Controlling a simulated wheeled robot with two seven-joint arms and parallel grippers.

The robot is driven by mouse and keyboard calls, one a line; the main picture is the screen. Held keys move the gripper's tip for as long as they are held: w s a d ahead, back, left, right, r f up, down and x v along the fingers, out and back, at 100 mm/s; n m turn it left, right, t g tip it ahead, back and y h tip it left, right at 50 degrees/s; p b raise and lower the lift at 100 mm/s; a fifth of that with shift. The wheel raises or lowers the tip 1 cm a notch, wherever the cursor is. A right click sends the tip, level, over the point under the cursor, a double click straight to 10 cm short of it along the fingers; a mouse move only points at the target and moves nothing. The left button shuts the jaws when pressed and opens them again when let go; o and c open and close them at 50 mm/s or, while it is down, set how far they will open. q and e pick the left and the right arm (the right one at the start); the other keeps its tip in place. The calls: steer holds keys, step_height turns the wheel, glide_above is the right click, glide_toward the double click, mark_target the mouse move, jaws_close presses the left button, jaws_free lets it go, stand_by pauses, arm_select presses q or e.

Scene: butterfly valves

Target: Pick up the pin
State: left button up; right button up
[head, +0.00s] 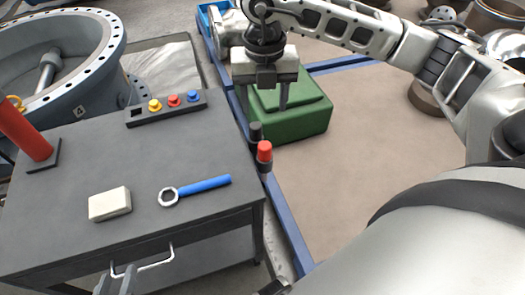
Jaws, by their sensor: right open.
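Small yellow (155,105), red (174,100) and blue (192,96) knob-like pieces stand in a dark rack (165,113) on the grey table. A red-topped black cylinder (264,152) stands upright by the table's right edge, with a dark cylinder (255,132) close behind it. I cannot tell for sure which of these is the pin. My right gripper (264,104) is open, fingers pointing down, in front of or over the green box and apart from the red-topped cylinder in the picture. My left gripper (116,282) shows only partly at the bottom edge; its opening is unclear.
The grey table (75,175) holds a white block (110,204), a blue-handled ring wrench (200,188) and a red cylinder (22,130). A green box (300,115) sits on the brown, blue-edged surface (390,170), which has free room. A large valve ring (70,85) stands behind the table.

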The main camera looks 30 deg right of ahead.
mark_target(265, 145)
step_height(265, 145, down, 10)
steer(key=shift+f+b, duration=0.25)
steer(key=shift+b, duration=0.05)
steer(key=f, duration=0.5)
steer(key=shift+w+d+f, duration=0.1)
steer(key=shift+w+d, duration=0.1)
steer(key=shift+d, duration=0.1)
steer(key=c, duration=1)
